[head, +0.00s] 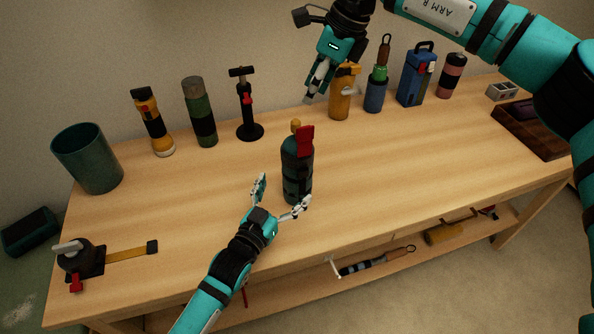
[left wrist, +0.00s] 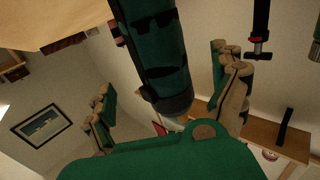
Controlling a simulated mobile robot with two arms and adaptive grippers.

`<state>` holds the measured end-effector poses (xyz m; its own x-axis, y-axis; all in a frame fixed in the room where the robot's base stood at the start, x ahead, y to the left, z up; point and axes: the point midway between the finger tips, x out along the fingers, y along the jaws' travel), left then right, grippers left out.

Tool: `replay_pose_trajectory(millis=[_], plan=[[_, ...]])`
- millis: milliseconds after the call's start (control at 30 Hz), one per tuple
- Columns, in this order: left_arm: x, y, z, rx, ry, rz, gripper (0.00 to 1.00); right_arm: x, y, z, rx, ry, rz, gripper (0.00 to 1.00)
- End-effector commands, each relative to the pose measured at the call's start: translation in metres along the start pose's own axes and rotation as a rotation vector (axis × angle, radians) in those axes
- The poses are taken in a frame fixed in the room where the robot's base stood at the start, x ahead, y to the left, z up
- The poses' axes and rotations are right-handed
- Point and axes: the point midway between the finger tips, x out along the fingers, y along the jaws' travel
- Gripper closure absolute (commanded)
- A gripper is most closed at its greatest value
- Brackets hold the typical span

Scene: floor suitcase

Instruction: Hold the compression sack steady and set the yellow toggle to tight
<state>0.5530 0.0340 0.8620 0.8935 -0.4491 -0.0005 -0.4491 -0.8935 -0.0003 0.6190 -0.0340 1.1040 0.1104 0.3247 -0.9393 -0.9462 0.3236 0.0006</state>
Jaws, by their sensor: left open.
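A dark green cylinder with black bands (head: 297,170) stands upright near the middle of the bench; it may be the compression sack. It has a small yellow knob (head: 296,125) on top and a red piece (head: 306,138) beside it. The knob's setting is too small to read. My left gripper (head: 280,197) is open at the cylinder's near left side. In the left wrist view the cylinder (left wrist: 152,45) shows between the spread fingers (left wrist: 170,105), with no clear contact. My right gripper (head: 318,82) is raised, left of a yellow bottle; its finger opening is unclear.
Along the back of the bench (head: 400,170) stand a green cup (head: 88,160), a flashlight (head: 152,122), a green flask (head: 199,112), a black stand (head: 246,105), the yellow bottle (head: 341,98) and a blue case (head: 415,78). A lever device with strap (head: 80,257) sits front left. The right middle is clear.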

Motion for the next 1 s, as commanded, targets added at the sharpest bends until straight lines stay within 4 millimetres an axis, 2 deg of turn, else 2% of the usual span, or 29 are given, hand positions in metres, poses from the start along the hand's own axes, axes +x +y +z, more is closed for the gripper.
replay_pose_trajectory(millis=[33,200,400,600,833,867,1000], plan=[[0.012,0.000,-0.001,0.000,0.002,-0.001,0.05,0.000,0.000,0.000,0.000,0.000,0.000,0.62],[0.044,0.000,-0.001,0.000,0.002,-0.001,0.05,0.000,0.000,0.000,0.000,0.000,0.000,0.62],[0.069,0.000,0.000,0.000,0.001,0.000,0.05,0.000,0.000,0.000,0.000,0.000,0.000,0.62],[0.079,0.000,0.000,-0.001,0.000,0.000,0.05,0.000,0.000,0.000,0.000,0.000,0.000,0.62],[0.080,0.000,0.000,-0.001,0.000,0.000,0.05,0.000,0.000,0.000,0.000,0.000,0.000,0.62],[0.079,0.000,0.000,-0.001,0.000,0.000,0.06,0.000,0.000,0.000,0.000,0.000,0.000,0.62],[0.079,0.000,0.000,0.000,0.000,0.000,0.24,0.000,0.000,0.000,0.000,0.000,0.000,0.62]])
